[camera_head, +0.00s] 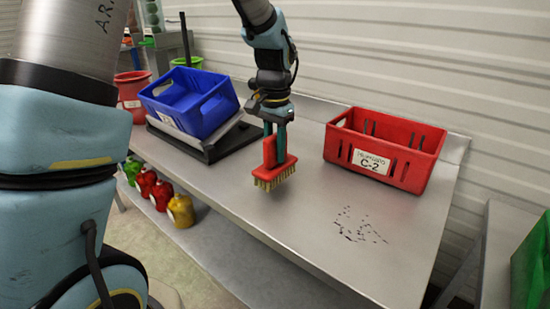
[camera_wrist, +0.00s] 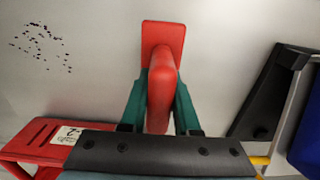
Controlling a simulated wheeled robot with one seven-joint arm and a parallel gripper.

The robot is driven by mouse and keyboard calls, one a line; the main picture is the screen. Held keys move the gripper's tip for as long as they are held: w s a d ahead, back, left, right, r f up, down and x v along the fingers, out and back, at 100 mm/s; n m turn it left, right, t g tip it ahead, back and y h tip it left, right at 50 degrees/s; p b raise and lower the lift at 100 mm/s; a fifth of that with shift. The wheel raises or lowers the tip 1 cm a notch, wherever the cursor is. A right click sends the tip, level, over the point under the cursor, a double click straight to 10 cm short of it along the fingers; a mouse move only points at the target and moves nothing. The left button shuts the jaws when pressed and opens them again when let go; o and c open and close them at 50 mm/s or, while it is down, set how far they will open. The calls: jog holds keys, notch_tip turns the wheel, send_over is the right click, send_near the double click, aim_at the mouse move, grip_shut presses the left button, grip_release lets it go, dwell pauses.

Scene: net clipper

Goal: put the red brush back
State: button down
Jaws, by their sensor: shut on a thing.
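The red brush (camera_head: 273,170) has a red handle and plate with pale bristles pointing down. My gripper (camera_head: 275,135) is shut on its handle and holds it upright over the steel table (camera_head: 310,225). I cannot tell whether the bristles touch the table. In the wrist view the brush (camera_wrist: 162,75) sits between the two green fingers of my gripper (camera_wrist: 160,100). Small dark specks (camera_head: 358,225) lie scattered on the table to the right of the brush, and they also show in the wrist view (camera_wrist: 42,45).
A red crate (camera_head: 385,150) labelled C-2 stands at the table's back right. A blue bin (camera_head: 190,102) sits tilted on a black-based stand (camera_head: 215,145) at left. Red and yellow bottles (camera_head: 181,210) stand on the lower shelf. A green container (camera_head: 533,260) is at far right. The table's front middle is clear.

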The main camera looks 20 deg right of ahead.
aim_at(275, 160)
jog(key=shift+f, duration=1.35)
jog(key=shift+f, duration=0.15)
jog(key=c, duration=0.6)
grip_release()
jog(key=shift+c, duration=0.2)
